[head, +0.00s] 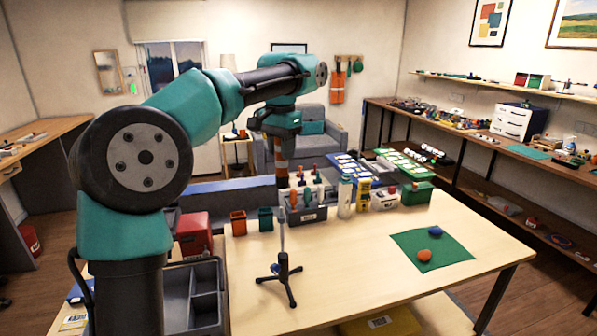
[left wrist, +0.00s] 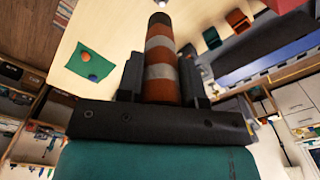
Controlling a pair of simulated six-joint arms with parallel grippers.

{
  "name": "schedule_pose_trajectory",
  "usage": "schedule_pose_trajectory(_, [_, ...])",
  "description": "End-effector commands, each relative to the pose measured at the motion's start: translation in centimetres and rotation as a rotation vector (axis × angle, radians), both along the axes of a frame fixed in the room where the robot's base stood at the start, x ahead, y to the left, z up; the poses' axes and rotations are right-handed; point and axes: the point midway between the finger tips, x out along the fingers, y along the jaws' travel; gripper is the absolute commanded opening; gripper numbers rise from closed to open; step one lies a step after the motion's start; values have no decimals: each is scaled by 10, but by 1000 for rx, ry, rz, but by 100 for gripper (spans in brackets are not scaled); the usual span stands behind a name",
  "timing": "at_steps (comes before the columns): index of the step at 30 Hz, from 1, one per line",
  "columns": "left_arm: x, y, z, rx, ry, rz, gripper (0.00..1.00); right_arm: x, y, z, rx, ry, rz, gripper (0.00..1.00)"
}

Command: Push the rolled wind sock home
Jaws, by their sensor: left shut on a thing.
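The rolled wind sock (head: 282,172), striped orange and white with a dark lower end, hangs upright from my left gripper (head: 281,137). In the left wrist view the wind sock (left wrist: 160,60) sits between the two dark fingers, which are shut on it. A black tripod stand (head: 282,270) with a thin grey upright pole is on the table, nearer the camera. In the head view the sock's lower end appears above the pole; I cannot tell the gap in depth. My right gripper is not in view.
An organiser of tools (head: 306,213), an orange bin (head: 238,223) and a green bin (head: 265,219) are near the sock. A grey divided tray (head: 193,300) lies front left. A green mat (head: 432,250) holds orange and blue lumps. The table's front middle is clear.

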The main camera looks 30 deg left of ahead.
Motion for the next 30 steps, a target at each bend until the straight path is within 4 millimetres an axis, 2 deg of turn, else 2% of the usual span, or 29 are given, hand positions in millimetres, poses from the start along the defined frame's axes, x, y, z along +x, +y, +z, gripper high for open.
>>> schedule_pose_trajectory(4, [-3,4,6,0,0,9,11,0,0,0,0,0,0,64])
schedule_pose_trajectory(17, [-3,4,3,0,0,7,11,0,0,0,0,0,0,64])
schedule_pose_trajectory(30, [-3,3,-25,0,1,6,11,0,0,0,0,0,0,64])
